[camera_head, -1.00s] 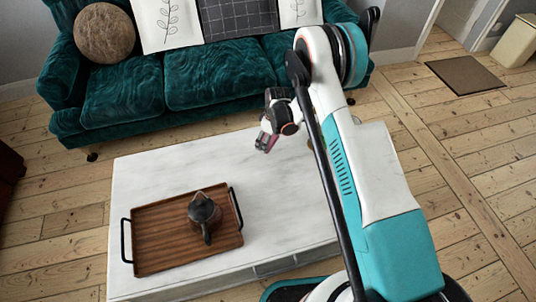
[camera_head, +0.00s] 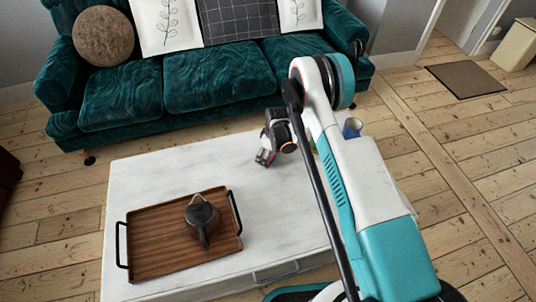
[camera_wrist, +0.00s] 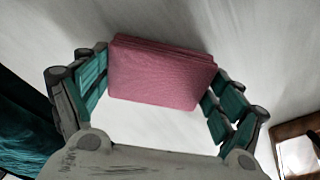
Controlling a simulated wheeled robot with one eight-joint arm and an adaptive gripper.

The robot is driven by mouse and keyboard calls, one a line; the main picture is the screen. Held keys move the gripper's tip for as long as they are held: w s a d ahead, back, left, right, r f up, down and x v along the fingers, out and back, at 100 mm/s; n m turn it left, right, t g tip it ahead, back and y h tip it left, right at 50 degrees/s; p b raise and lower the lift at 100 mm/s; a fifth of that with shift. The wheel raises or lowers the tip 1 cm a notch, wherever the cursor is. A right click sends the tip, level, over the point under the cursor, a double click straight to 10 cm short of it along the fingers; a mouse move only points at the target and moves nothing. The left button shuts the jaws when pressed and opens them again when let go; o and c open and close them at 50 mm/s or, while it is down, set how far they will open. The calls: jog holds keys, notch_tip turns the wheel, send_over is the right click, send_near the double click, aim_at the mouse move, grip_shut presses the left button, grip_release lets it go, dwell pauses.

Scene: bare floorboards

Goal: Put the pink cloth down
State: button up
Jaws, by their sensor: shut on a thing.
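The pink cloth (camera_wrist: 160,75) is a folded, flat block held between the two teal-padded fingers of my gripper (camera_wrist: 160,92) in the wrist view. The fingers press on its left and right ends. In the head view my gripper (camera_head: 265,158) is over the far right part of the white marble table (camera_head: 150,175), with its fingers pointing down.
A wooden tray (camera_head: 160,245) with black handles holds a dark teapot (camera_head: 202,214) at the table's near left. A blue cup (camera_head: 352,127) shows beside my arm. A green sofa (camera_head: 205,75) stands behind the table. The table's far left and middle are clear.

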jog(key=shift+f, duration=0.1)
jog(key=o, duration=1)
jog(key=shift+o, duration=0.2)
